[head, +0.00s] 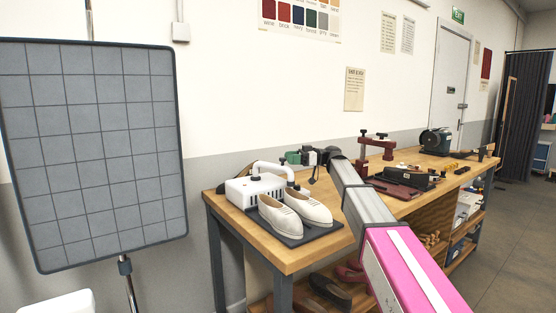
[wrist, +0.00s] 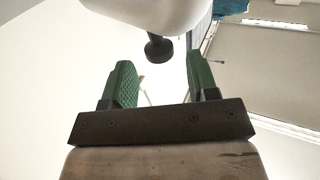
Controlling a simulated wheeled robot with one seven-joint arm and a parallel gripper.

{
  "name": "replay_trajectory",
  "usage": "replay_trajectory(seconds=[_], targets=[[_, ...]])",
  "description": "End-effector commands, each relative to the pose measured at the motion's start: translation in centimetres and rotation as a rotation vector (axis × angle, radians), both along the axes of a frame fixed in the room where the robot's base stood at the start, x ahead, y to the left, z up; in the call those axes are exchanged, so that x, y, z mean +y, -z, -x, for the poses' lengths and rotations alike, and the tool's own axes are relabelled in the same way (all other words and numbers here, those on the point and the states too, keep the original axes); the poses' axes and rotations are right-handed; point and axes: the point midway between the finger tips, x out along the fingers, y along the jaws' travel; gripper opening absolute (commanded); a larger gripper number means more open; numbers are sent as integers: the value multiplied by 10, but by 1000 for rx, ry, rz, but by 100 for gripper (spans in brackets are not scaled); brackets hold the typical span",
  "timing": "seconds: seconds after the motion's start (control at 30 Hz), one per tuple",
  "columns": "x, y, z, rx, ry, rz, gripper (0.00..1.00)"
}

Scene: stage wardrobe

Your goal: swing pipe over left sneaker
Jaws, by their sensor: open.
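The white pipe (head: 272,167) arches from the top of a white box (head: 240,189) on the bench. Its free end hangs behind the sneakers, nearer the right one. The cream left sneaker (head: 280,218) and right sneaker (head: 308,206) stand side by side on a dark mat (head: 318,234). My gripper (head: 293,158) is just to the right of the pipe's top, with green fingers open. In the wrist view my gripper (wrist: 160,80) is open and empty. A black knob (wrist: 158,48) under a white rounded part shows near the fingertips, lined up with the gap; its distance is unclear.
The wooden bench (head: 281,258) carries a red-brown clamp stand (head: 377,147), dark tools and a grinder (head: 436,140) farther right. A grey gridded panel (head: 95,150) stands at the left. My arm crosses the bench's front right of the sneakers. Shoes lie on the shelf below.

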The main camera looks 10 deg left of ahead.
Motion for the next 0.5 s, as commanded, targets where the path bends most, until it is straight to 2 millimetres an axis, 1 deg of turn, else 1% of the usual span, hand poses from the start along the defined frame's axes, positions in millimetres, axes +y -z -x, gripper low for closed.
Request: replay_trajectory(seconds=[0.03,0.1,0.23,0.33,0.5], targets=[[9,0,5,0,-1,0,54],[20,0,9,0,-1,0,54],[36,0,16,0,0,0,54],[43,0,19,0,0,0,54],[49,0,21,0,1,1,54]])
